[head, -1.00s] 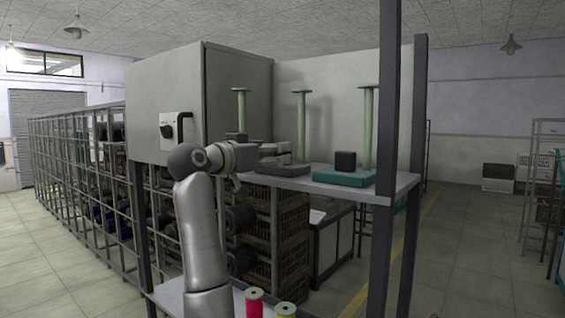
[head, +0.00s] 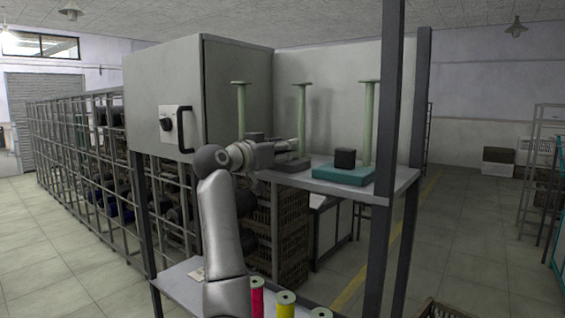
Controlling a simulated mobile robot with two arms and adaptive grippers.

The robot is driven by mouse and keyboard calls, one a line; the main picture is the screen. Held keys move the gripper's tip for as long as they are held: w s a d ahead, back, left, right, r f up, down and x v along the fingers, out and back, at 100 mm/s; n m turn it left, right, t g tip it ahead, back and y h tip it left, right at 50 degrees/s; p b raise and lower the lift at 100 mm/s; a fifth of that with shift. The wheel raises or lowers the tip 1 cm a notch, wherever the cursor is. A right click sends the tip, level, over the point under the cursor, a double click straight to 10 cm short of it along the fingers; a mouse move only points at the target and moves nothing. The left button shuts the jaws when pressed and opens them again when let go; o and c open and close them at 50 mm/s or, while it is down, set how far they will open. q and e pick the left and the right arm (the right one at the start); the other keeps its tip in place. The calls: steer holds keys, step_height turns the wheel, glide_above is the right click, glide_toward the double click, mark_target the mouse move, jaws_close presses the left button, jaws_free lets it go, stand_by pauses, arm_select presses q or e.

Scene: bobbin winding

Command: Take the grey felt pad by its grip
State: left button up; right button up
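The grey felt pad (head: 294,165) lies flat on the upper shelf board, left of the teal pad. Its grip cannot be made out, as my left gripper covers that spot. My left gripper (head: 290,149) is right at the grey pad, its fingers pointing right over the pad. The view is too small to tell whether the fingers are apart or closed, or touch the grip. My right gripper is not in view.
A teal pad (head: 343,175) with a black block grip (head: 345,158) sits to the right. Pale green posts (head: 302,110) stand behind. A dark upright (head: 391,130) rises at the shelf's front right. Coloured spools (head: 285,303) stand below. A grey cabinet (head: 165,100) is at left.

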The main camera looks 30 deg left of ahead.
arm_select(q)
steer(key=c, duration=0.3)
steer(key=shift+r, duration=0.1)
